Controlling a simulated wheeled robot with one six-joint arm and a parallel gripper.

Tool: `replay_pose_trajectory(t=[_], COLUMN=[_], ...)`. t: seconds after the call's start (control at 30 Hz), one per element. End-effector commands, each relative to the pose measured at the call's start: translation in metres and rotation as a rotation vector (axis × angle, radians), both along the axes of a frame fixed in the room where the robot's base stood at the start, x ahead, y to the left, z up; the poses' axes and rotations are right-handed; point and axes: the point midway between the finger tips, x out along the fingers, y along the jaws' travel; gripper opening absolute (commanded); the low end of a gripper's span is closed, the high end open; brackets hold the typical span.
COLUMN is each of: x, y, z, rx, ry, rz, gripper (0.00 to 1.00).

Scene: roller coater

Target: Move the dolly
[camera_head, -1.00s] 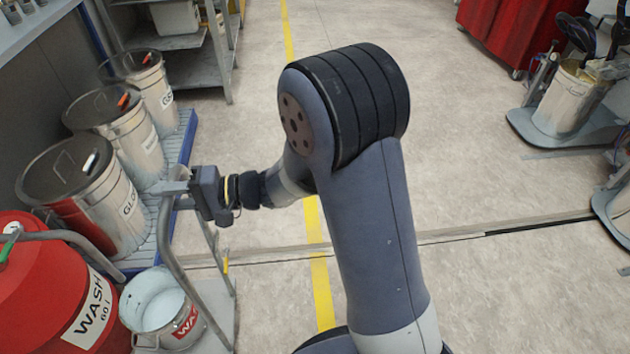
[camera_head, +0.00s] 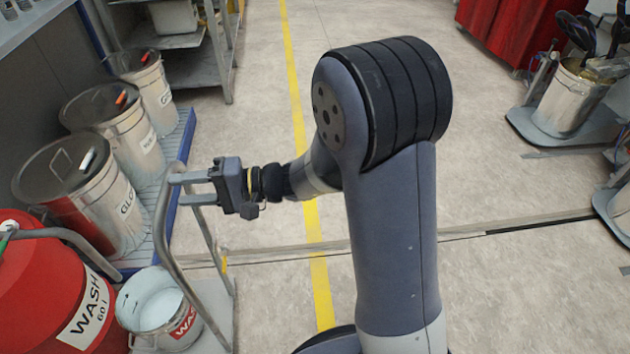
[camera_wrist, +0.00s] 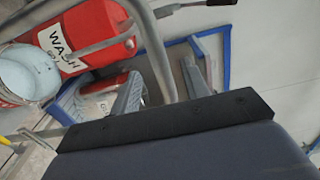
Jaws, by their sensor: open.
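The dolly has a grey tubular handle (camera_head: 168,258) at the lower left in the head view, rising from a low platform (camera_head: 221,318). The handle's tube also crosses the upper middle of the wrist view (camera_wrist: 152,47). My gripper (camera_head: 180,189) is open at the upper part of this handle, pointing left. Its fingertips overlap the handle in the head view. In the wrist view the tube runs down between the two fingers (camera_wrist: 163,95). I cannot tell whether they touch it.
A white wash bucket (camera_head: 150,302) and a red wash drum (camera_head: 50,290) stand by the handle. Several lidded metal drums (camera_head: 75,182) stand on a blue-edged grate (camera_head: 183,150) at left. A shelf (camera_head: 215,60) is behind. The floor right of the handle is clear.

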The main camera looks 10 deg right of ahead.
Motion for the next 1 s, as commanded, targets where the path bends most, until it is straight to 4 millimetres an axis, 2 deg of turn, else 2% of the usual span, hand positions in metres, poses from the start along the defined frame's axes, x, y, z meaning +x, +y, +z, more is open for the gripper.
replay_pose_trajectory(t=[0.3,0.5,0.87,1.0], x=[-0.003,-0.006,-0.007,-0.006], y=[-0.049,-0.071,-0.073,-0.067], z=[-0.002,0.0,0.0,0.001], rx=[0.0,0.0,0.0,0.0], ry=[-0.002,-0.001,0.0,0.0], rz=[-0.005,-0.003,0.001,0.001], gripper=[0.44,0.44,0.44,0.44])
